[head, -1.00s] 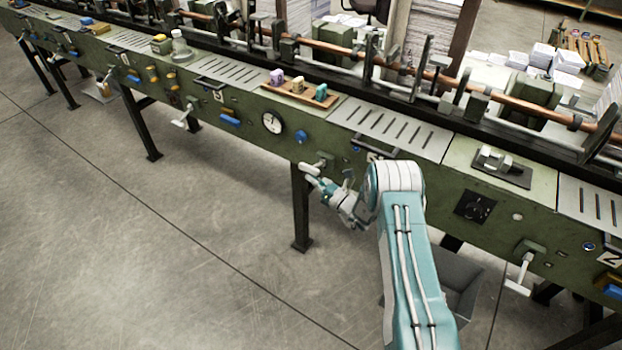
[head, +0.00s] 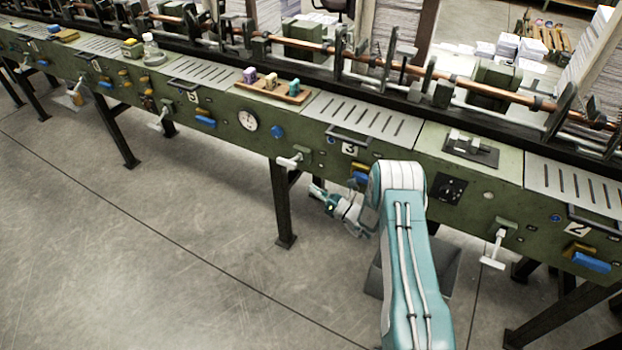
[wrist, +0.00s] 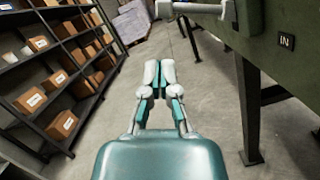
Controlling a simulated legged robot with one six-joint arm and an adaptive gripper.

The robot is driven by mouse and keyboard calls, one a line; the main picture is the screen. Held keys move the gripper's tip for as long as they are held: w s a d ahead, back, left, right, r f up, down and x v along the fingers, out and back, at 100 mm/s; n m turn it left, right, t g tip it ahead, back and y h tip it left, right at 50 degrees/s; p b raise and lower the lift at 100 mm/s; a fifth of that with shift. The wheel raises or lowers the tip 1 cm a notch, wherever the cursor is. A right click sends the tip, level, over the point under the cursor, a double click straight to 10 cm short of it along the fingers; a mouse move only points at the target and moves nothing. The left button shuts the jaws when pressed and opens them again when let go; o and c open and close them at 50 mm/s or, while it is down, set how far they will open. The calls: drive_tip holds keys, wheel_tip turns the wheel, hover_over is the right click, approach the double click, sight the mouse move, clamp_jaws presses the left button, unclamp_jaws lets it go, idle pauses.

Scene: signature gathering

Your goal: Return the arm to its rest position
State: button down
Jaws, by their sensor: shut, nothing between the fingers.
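My gripper (head: 316,190) is at the end of my teal and white arm, in front of the green machine (head: 222,125) and below its front panel in the head view. The wrist view shows my gripper (wrist: 159,75) shut, its fingertips together with nothing between them. Bare floor lies beyond the fingers there. A white lever handle (head: 289,161) on the panel is just above my gripper in the head view, and the two look apart. In the wrist view, the pale handle (wrist: 190,8) is at the top, beyond the fingers.
The machine's dark legs (head: 282,205) stand close to my gripper. Another white handle (head: 495,250) sticks out at the right. In the wrist view, a shelf with brown boxes (wrist: 65,124) stands at the left. The concrete floor (head: 120,260) at the left is clear.

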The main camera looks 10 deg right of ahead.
drive_tip(key=s+a+r+n+g+y, duration=0.1)
drive_tip(key=s+a+r+n+g, duration=0.15)
drive_tip(key=r+n+g, duration=0.35)
drive_tip(key=s+a+r+n+g+y, duration=0.1)
drive_tip(key=s+a+r+n+g, duration=0.2)
drive_tip(key=r, duration=0.6)
drive_tip(key=s+a+r+n+g+h, duration=0.3)
drive_tip(key=s+r+n+g+h, duration=0.1)
drive_tip(key=s+r+n, duration=0.45)
drive_tip(key=s+d+r+n+t+h, duration=0.1)
drive_tip(key=s+d+r+n+h, duration=0.2)
drive_tip(key=s, duration=0.5)
drive_tip(key=s+d+r+n+t+h, duration=0.2)
drive_tip(key=s+d+r+n+h, duration=0.1)
drive_tip(key=s, duration=0.6)
drive_tip(key=s+d+r+n+t+h, duration=0.1)
drive_tip(key=s+d+r+n+h, duration=0.2)
drive_tip(key=s+d+n+h, duration=0.2)
drive_tip(key=s+n+h, duration=0.2)
drive_tip(key=s, duration=0.1)
drive_tip(key=shift+s+d+r+t, duration=0.15)
drive_tip(key=shift+d+r+t, duration=0.15)
drive_tip(key=shift+d+t, duration=0.1)
